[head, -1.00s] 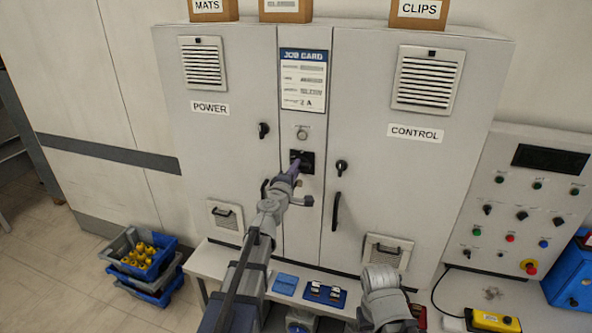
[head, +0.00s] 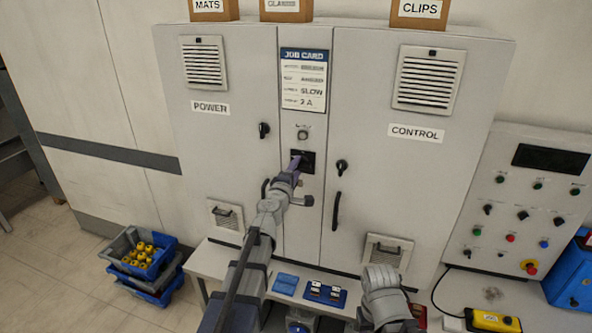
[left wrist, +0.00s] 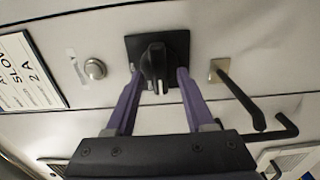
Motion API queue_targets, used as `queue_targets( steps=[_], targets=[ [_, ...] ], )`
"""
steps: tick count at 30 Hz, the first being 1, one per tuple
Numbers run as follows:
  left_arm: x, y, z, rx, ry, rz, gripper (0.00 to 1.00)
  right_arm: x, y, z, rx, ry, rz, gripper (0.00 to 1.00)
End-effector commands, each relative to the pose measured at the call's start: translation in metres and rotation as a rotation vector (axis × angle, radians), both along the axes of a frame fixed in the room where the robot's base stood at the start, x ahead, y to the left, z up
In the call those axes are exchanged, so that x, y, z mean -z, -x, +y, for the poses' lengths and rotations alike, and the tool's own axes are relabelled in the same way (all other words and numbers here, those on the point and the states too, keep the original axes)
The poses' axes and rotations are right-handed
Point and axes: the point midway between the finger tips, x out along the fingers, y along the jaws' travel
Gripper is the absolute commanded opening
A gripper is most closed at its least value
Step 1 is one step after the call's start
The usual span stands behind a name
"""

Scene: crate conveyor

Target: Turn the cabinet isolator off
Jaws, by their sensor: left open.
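The cabinet isolator is a black rotary knob (left wrist: 153,66) on a square black plate (head: 307,156), in the narrow middle panel of the grey cabinet. It is partly hidden by my gripper in the head view. My left gripper (head: 295,166) is in front of it. In the left wrist view its two purple fingers (left wrist: 157,80) are open, one on each side of the knob, with a gap visible on both sides. The knob's handle runs roughly lengthwise between the fingers. My right arm shows at the lower right of the head view, but its gripper does not.
A round silver lock (left wrist: 95,68) and the job card (head: 303,79) are above the isolator. A metal latch with a black handle (left wrist: 243,97) is beside it in the wrist view. The door handles (head: 336,211) stick out nearby. A control panel (head: 520,205) stands at right.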

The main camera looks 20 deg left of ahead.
Motion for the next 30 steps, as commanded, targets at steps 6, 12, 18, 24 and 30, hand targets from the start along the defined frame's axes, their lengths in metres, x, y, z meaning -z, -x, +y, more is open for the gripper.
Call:
queue_targets(
  steps=[6,12,18,24,30],
  targets=[
    [0.000,0.016,0.000,0.000,0.000,0.000,0.54,0.000,0.000,0.000,0.000,0.000,0.000,0.50],
    [0.000,0.048,0.001,0.000,0.000,0.000,0.54,0.000,0.000,0.000,0.000,0.000,0.000,0.50],
    [0.000,0.076,0.003,-0.001,0.000,0.000,0.54,0.000,0.000,0.000,0.000,0.000,0.000,0.50],
    [0.000,0.078,0.003,0.000,0.000,0.000,0.54,0.000,0.000,0.000,0.000,0.000,0.000,0.50],
    [0.000,0.078,0.003,0.000,0.000,0.000,0.54,0.000,0.000,0.000,0.000,0.000,0.000,0.50]
  ],
)
